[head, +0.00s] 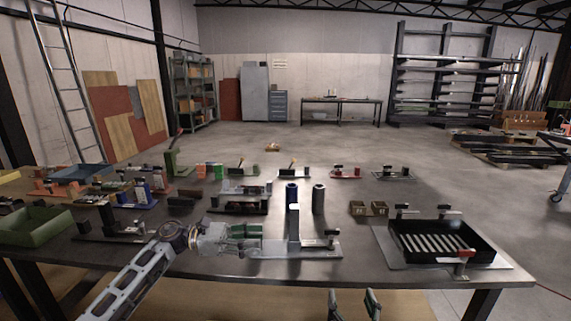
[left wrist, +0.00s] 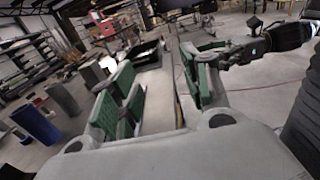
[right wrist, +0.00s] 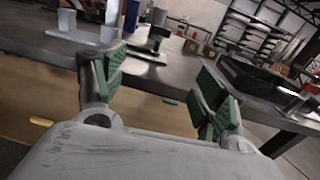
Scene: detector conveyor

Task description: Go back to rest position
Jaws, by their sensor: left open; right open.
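My left gripper (head: 262,237) is over the front of the table, its green-padded fingers pointing right toward a metal fixture (head: 315,246) with an upright post. In the left wrist view its fingers (left wrist: 160,82) are apart, with a grey surface showing between them; I cannot tell whether they touch it. My right gripper (head: 355,303) is low, in front of the table's near edge, with only its fingertips showing in the head view. In the right wrist view its fingers (right wrist: 158,88) stand wide apart, with nothing held between them.
A blue cylinder (head: 292,196) and a grey cylinder (head: 318,199) stand behind the fixture. A black slatted tray (head: 399,244) sits on a plate at right. A green bin (head: 36,227) is at left. Several small fixtures fill the table's back left.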

